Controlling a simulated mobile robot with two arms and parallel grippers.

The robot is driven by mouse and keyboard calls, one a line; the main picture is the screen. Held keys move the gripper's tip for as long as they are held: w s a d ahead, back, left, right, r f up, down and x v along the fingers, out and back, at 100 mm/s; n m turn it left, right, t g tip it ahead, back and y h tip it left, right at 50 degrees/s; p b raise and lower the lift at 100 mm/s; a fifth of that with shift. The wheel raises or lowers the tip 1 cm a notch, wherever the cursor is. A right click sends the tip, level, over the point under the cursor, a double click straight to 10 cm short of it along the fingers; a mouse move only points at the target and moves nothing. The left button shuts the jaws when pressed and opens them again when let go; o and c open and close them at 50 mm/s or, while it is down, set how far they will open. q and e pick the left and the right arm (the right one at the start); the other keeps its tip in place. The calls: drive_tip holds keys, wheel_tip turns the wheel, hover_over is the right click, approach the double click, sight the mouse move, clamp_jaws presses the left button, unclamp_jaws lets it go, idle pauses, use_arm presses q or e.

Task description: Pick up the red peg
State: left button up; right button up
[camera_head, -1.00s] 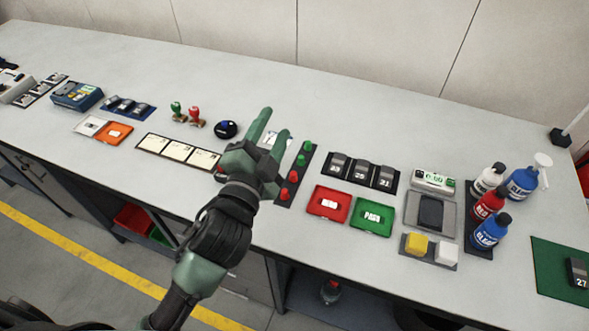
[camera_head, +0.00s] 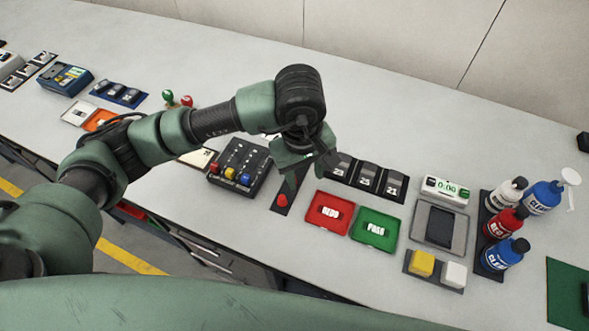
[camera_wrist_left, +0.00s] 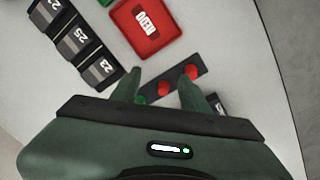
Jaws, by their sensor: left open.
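A dark strip (camera_head: 281,211) on the bench carries red and green round-topped pieces. One red piece (camera_head: 282,200) shows at its near end in the head view. The left wrist view shows two red ones, an outer one (camera_wrist_left: 192,73) and an inner one (camera_wrist_left: 164,87), plus a green one (camera_wrist_left: 141,99). My left gripper (camera_head: 304,178) is open, pointing down over the strip. In the wrist view its fingers (camera_wrist_left: 160,80) lie either side of the inner red piece; contact cannot be told. A black box (camera_head: 236,156) left of the gripper holds a red peg (camera_head: 214,168), a blue one and a yellow one.
A red tray (camera_head: 328,214) and a green tray (camera_head: 376,229) lie right of the strip, with numbered dark blocks (camera_head: 367,178) behind. Bottles (camera_head: 504,223) stand farther right. Stamps (camera_head: 186,101) stand back left. Bare bench lies behind.

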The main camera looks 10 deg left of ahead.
use_arm(q)
drive_tip(key=shift+t+y, duration=0.3)
drive_tip(key=shift+y, duration=0.5)
drive_tip(key=a, duration=0.1)
drive_tip(key=w+a+f, duration=0.1)
drive_tip(key=w+a+p, duration=0.1)
drive_tip(key=shift+a+f, duration=0.15)
drive_tip(key=shift+f, duration=0.15)
drive_tip(key=f, duration=0.1)
drive_tip(key=w+f+p, duration=0.1)
drive_tip(key=f, duration=0.1)
drive_tip(key=f+p, duration=0.1)
drive_tip(key=shift+w+f, duration=0.15)
drive_tip(key=shift+w, duration=0.1)
drive_tip(key=shift+f, duration=0.5)
clamp_jaws()
